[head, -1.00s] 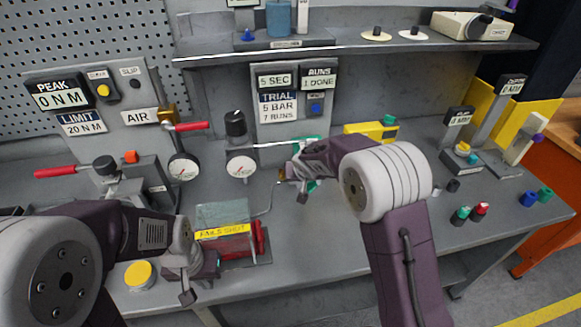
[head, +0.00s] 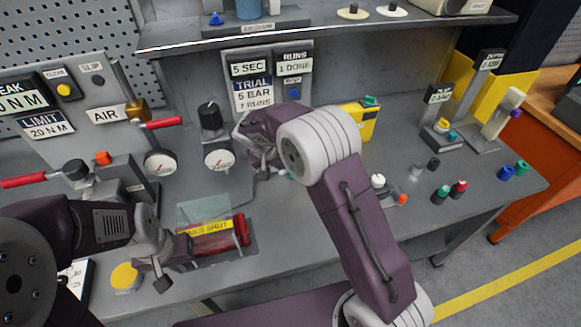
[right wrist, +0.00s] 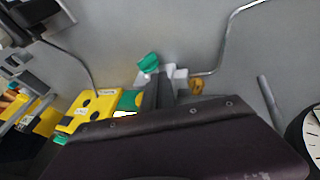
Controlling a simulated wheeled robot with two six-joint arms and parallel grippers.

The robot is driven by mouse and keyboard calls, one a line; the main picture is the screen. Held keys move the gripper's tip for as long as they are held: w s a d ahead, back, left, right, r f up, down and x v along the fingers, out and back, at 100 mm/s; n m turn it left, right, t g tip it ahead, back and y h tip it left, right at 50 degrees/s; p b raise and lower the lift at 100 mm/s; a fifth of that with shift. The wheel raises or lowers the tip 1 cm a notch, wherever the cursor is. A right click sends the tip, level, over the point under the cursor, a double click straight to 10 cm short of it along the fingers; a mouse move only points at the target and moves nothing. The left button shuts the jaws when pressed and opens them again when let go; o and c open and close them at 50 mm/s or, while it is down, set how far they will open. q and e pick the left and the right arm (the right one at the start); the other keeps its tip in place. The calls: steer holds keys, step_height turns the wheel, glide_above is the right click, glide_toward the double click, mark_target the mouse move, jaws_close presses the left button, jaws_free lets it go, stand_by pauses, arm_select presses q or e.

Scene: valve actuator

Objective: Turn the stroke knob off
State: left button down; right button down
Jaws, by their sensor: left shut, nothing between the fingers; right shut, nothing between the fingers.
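I cannot read a stroke label on any knob. A black knob (head: 209,115) stands above a round gauge (head: 217,157) in the head view. A yellow box (head: 358,121) has a green knob (head: 370,101). The right wrist view shows a yellow box (right wrist: 88,112) and a green-topped fitting (right wrist: 149,63) beside the fingers. My right gripper (head: 262,170) is shut and empty, just right of the gauge; its arm hides the bench behind. Whether it touches the fitting is unclear. My left gripper (head: 161,282) is shut and empty at the bench front, beside a red cylinder (head: 215,243).
An AIR valve with a red handle (head: 163,124) is at the left. A yellow button (head: 125,277) sits near the front edge. Small coloured knobs (head: 440,194) and a small box (head: 441,134) are at the right. A shelf (head: 330,33) runs above the bench.

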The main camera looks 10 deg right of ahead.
steer(key=d+f, duration=0.2)
steer(key=d, duration=0.1)
steer(key=shift+w+f+p, duration=0.15)
steer(key=shift+f+p, duration=0.15)
steer(key=shift+f, duration=0.05)
steer(key=shift+d+f, duration=0.35)
steer(key=shift+r, duration=0.1)
steer(key=shift+d+y+p, duration=0.25)
steer(key=shift+y+p, duration=0.3)
steer(key=shift+y, duration=0.15)
steer(key=shift+d, duration=0.15)
